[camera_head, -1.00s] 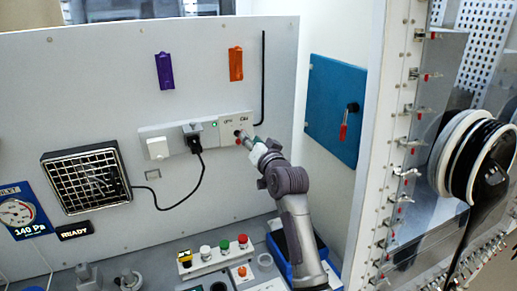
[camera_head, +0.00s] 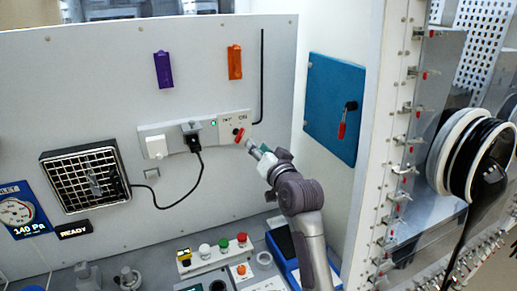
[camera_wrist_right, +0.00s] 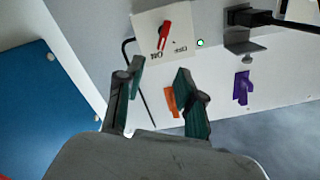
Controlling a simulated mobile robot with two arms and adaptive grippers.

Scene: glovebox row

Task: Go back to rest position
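My right gripper (camera_head: 257,152) is near the back wall, just right of and below the red rotary switch (camera_head: 239,135). In the right wrist view the gripper (camera_wrist_right: 158,78) has its two dark green-grey fingers apart, with nothing between them. The red switch (camera_wrist_right: 164,38) shows beyond the fingertips on its white plate, with a visible gap to them. A green light is lit beside it. My left gripper is in neither view.
A black plug (camera_head: 191,130) with a hanging cable sits left of the switch. Orange (camera_head: 235,62) and purple (camera_head: 163,70) holders are above. A blue door (camera_head: 333,108) is at right. Push buttons (camera_head: 223,243) and a blue tray (camera_head: 281,246) are below.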

